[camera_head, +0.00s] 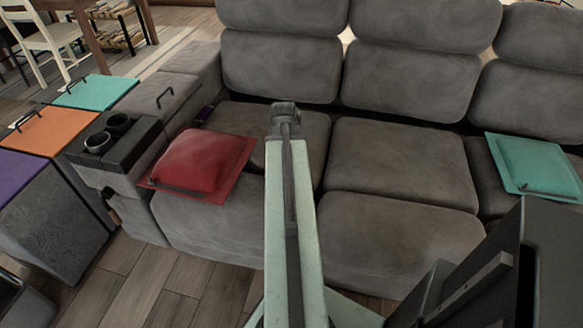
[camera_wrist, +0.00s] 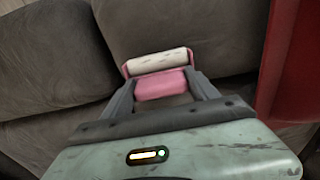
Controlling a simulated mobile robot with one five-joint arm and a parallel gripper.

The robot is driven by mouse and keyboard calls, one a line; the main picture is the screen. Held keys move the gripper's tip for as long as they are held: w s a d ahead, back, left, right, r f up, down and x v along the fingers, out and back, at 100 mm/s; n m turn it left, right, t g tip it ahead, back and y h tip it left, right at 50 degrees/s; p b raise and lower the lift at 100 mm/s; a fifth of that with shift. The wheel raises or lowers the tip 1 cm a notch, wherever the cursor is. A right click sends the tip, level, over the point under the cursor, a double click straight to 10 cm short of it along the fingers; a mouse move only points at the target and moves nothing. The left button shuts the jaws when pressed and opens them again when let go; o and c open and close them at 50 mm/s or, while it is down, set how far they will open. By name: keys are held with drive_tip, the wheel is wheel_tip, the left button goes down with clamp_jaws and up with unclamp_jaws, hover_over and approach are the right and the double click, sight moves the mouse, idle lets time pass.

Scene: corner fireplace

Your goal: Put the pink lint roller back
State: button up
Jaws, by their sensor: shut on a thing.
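The pink lint roller (camera_wrist: 162,84) shows in the wrist view, with a pink body and a white roll at its far end. My gripper (camera_wrist: 163,88) is shut on its pink part, one finger on each side. The roller's white end points away from my wrist, with the grey sofa (camera_wrist: 50,55) behind it. In the head view, my arm reaches out over the sofa (camera_head: 400,165). There the lint roller and the fingers are hidden by my arm.
A red cushion (camera_head: 200,160) lies on the left seat, left of my arm; a red surface (camera_wrist: 295,60) shows at right in the wrist view. A teal cushion (camera_head: 540,168) is far right. A console with cup holders (camera_head: 112,140) and colored-lid boxes (camera_head: 42,130) stand left.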

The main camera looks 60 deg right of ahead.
drive_tip(key=shift+f, duration=0.2)
drive_tip(key=o, duration=1.2)
drive_tip(key=shift+r, duration=0.1)
wheel_tip(320, 180, up, 12)
drive_tip(key=p, duration=1.2)
drive_tip(key=shift+r, duration=0.2)
